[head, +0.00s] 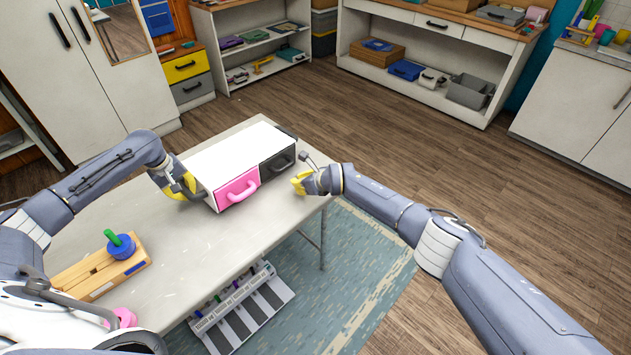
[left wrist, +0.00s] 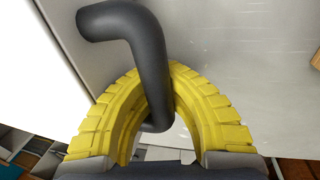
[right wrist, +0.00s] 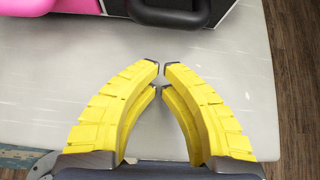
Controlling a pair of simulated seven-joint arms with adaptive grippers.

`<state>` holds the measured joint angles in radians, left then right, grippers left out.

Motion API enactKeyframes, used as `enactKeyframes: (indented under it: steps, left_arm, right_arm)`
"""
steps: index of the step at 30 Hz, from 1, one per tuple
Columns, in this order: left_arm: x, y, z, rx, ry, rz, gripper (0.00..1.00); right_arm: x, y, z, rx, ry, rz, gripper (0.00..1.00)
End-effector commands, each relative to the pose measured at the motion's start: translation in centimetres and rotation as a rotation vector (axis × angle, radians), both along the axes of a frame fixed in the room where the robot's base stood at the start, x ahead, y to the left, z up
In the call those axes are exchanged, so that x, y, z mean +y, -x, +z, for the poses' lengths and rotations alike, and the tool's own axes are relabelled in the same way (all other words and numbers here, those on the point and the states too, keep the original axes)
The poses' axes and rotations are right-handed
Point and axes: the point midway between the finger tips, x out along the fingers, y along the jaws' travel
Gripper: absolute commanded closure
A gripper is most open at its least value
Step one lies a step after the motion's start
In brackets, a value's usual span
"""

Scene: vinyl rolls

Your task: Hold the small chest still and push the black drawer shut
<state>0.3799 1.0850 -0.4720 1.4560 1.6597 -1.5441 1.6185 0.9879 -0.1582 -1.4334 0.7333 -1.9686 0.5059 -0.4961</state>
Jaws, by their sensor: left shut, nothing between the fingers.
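The small chest (head: 235,147) is a white box on the table with a pink drawer (head: 237,188) and a black drawer (head: 277,164) side by side, each with a loop handle. The black drawer's front looks about level with the pink one; a small gap cannot be ruled out. My left gripper (head: 190,187) is at the chest's left side. Its fingertips meet around a dark bent side handle (left wrist: 148,55) without pinching it. My right gripper (head: 299,183) is empty in front of the black drawer, apart from its handle (right wrist: 170,14). Its fingertips are nearly together, a slim gap between them.
A wooden block holder (head: 100,272) with a blue and green piece (head: 121,246) stands at the table's near left. A pink ring (head: 122,318) is by the near edge. The tabletop (head: 190,245) in front of the chest is clear; its right edge is close to my right gripper.

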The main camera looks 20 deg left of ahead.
Motion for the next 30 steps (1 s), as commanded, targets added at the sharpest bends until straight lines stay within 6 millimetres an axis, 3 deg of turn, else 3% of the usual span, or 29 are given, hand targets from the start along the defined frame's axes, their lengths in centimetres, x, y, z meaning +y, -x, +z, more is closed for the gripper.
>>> enactKeyframes:
  steps: [21,30]
  left_arm:
    - [0.0,0.0,0.1,-0.001,0.0,0.0,1.0]
    - [0.0,0.0,0.1,-0.001,0.0,0.0,1.0]
  right_arm:
    - [-5.4,2.8,4.8,0.0,0.0,0.0,1.0]
    - [-6.7,3.5,6.1,0.0,0.0,0.0,1.0]
